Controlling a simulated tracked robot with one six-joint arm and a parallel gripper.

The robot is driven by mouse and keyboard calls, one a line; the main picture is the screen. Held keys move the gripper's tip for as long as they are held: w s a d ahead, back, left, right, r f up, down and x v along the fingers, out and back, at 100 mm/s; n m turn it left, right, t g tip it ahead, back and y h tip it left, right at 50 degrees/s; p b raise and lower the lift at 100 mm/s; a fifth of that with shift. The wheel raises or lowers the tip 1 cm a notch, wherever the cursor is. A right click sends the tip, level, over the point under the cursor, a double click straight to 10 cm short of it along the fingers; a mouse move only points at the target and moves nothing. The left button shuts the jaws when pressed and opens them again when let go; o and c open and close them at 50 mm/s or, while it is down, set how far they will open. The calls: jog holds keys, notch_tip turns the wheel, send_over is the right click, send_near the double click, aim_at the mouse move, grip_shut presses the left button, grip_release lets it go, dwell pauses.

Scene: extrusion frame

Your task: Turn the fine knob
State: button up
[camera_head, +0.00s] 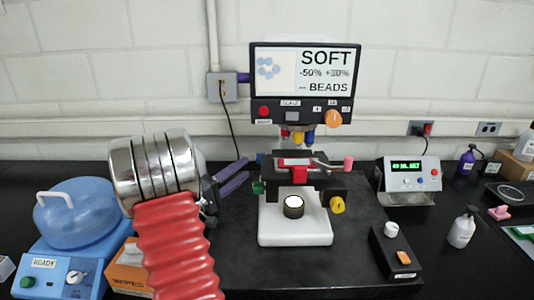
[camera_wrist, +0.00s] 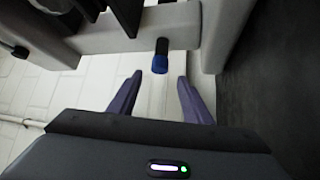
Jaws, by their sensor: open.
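A microscope (camera_head: 296,222) with a white base and a screen on top stands on the black bench. A small blue knob (camera_head: 261,158) sits on its left side; in the wrist view a blue-tipped knob on a black shaft (camera_wrist: 160,62) sticks out from a white part. A green knob (camera_head: 258,188) is below it, and a yellow knob (camera_head: 337,205) is on the right. I see no label telling which is the fine knob. My gripper (camera_head: 246,168) has purple fingers, open and empty, just left of the blue knob. In the wrist view the fingertips (camera_wrist: 160,76) lie either side of the knob's line, apparently short of it.
A blue centrifuge-like device (camera_head: 75,225) and an orange box (camera_head: 130,268) stand at left. A black control box (camera_head: 396,250) and a display unit (camera_head: 408,180) are at right. The microscope's screen (camera_head: 303,82) overhangs the stage.

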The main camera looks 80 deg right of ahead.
jog(key=x, duration=1.1)
jog(key=shift+s+d+r, duration=0.1)
jog(key=shift+s+d, duration=0.1)
jog(key=shift+d, duration=0.15)
jog(key=shift+c, duration=0.6)
jog(key=c, duration=0.9)
